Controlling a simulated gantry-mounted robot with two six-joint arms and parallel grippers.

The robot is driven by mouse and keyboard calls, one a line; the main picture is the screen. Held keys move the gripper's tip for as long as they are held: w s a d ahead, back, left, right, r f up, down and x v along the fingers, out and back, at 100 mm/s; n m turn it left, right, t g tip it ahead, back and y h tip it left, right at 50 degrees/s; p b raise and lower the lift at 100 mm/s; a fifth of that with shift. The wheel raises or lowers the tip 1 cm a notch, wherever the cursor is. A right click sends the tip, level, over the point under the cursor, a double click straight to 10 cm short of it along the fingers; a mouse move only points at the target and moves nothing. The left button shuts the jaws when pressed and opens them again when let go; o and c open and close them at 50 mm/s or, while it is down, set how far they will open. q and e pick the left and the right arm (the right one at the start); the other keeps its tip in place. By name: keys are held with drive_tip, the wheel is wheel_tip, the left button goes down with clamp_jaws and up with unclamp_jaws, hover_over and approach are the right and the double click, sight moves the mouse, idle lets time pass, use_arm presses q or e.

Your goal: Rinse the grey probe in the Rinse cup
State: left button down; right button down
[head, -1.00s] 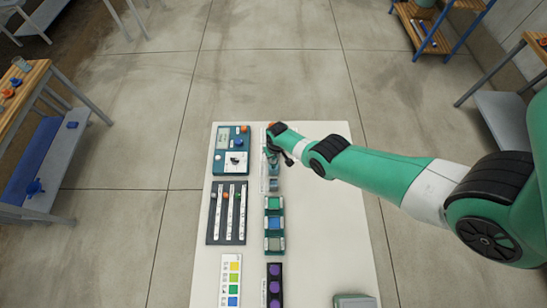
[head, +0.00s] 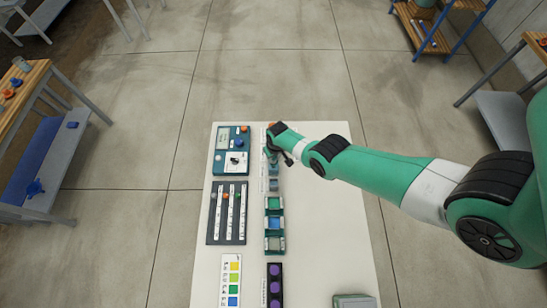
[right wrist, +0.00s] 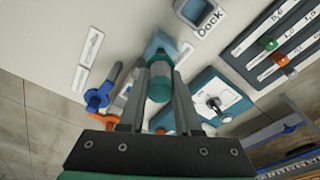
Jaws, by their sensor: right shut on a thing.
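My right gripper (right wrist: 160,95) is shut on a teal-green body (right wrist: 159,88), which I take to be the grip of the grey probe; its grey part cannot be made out. A light teal block (right wrist: 161,46) shows just past the fingertips; I cannot tell whether it is the Rinse cup, as no Rinse label is readable. In the head view my right gripper (head: 272,152) is over the far part of the white table, and it hides what is under it. A grey-blue holder (right wrist: 198,12) beside the word "Dock" is near it. My left gripper is not in view.
A teal control panel with a dial (head: 234,150) and a dark slider panel (head: 227,212) lie left of the gripper. Several teal-framed holders (head: 274,224) line up nearer. Blue (right wrist: 97,97) and orange (right wrist: 128,118) pieces are beside the fingers. The table's right side (head: 325,225) is mostly clear.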

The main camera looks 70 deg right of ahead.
drive_tip(key=shift+f+b, duration=0.85)
drive_tip(key=shift+r, duration=0.1)
drive_tip(key=shift+r+p, duration=0.7)
drive_tip(key=shift+p, duration=0.1)
drive_tip(key=shift+f+b, duration=0.85)
drive_tip(key=shift+f, duration=0.05)
drive_tip(key=shift+r, duration=0.1)
